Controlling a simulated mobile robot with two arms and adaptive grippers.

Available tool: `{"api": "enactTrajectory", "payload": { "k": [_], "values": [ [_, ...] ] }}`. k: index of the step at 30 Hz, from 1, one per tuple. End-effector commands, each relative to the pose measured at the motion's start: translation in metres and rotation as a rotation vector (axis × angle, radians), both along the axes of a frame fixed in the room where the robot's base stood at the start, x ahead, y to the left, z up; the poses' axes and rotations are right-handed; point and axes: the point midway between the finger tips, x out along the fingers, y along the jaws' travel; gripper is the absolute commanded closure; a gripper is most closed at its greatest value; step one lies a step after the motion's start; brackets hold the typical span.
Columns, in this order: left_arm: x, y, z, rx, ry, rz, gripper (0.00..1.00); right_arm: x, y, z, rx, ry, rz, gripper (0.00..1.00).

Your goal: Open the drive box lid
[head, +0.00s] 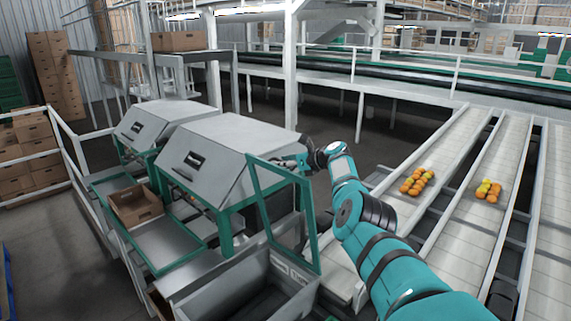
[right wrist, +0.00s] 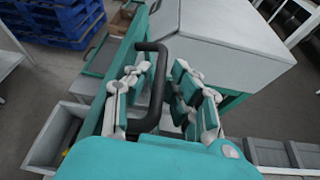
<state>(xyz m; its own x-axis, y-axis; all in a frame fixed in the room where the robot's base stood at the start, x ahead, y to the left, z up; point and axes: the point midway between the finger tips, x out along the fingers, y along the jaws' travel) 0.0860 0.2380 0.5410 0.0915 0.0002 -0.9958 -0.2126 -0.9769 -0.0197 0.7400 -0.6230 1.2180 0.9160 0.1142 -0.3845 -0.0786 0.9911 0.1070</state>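Two grey hooded housings with sloping fronts and black handles stand on green frames in the head view, the nearer one (head: 222,150) and the farther one (head: 160,118). Both look shut; I cannot tell for certain which lid is the drive box lid. A green-framed guard panel (head: 312,235) stands upright in front of the nearer housing. My right gripper (head: 292,162) is at its top edge. In the right wrist view my right gripper (right wrist: 160,68) is open, with a black bar handle (right wrist: 158,85) between its fingers, closer to the left finger. My left gripper is out of view.
An open grey bin (head: 245,285) sits below the panel. A cardboard box (head: 135,205) rests on the metal side table. White rails (head: 75,165) edge the left.

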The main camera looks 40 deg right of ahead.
Motion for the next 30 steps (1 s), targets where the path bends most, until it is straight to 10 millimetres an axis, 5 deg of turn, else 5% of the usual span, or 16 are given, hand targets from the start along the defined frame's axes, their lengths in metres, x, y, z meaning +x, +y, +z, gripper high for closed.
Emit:
{"api": "enactTrajectory", "payload": {
  "k": [17, 30],
  "values": [
    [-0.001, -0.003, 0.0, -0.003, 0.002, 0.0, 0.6, -0.024, -0.005, 0.011, -0.003, -0.004, -0.003, 0.79],
    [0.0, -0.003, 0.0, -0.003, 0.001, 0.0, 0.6, -0.087, -0.012, 0.036, -0.002, -0.001, -0.002, 0.79]
  ]
}}
